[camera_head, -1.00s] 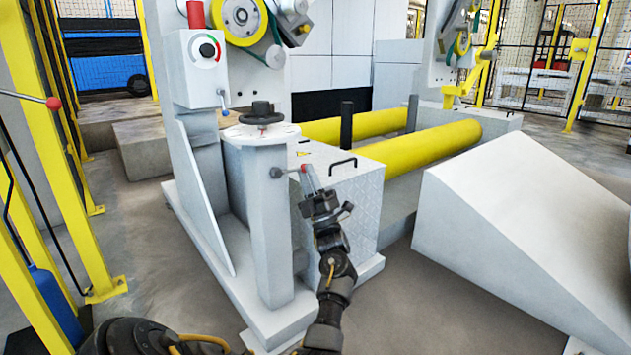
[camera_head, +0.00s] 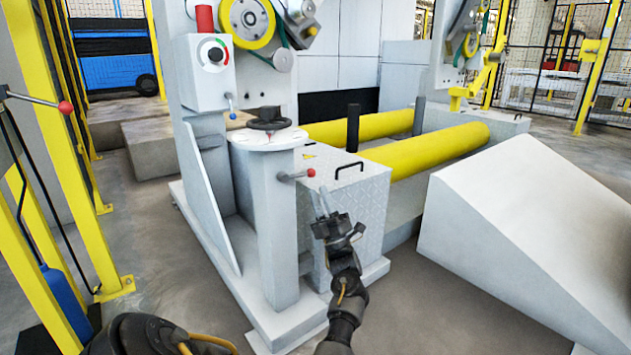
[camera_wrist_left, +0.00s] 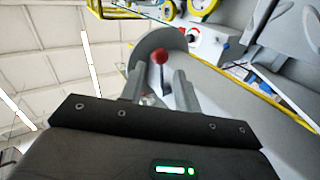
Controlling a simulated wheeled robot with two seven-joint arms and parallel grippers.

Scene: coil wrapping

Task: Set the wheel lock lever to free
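The lever with a red ball knob (camera_head: 310,172) sticks out to the right from the side of the grey pedestal (camera_head: 268,225), just below its round top. My left gripper (camera_head: 325,202) is below and slightly right of the knob, apart from it, fingers pointing up. In the left wrist view, the red knob (camera_wrist_left: 160,57) and its rod appear in the gap between the two spread fingers (camera_wrist_left: 160,86), beyond their tips. The left gripper is open and empty. Any marking for the lever's positions is too small to read. My right gripper is not in view.
A black handwheel (camera_head: 268,119) tops the pedestal. A tread-plate box (camera_head: 345,195) with a black handle stands close behind my gripper. Yellow rollers (camera_head: 430,150) and a white ramp (camera_head: 520,220) are to the right. Another red-knobbed lever (camera_head: 65,107) is at far left.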

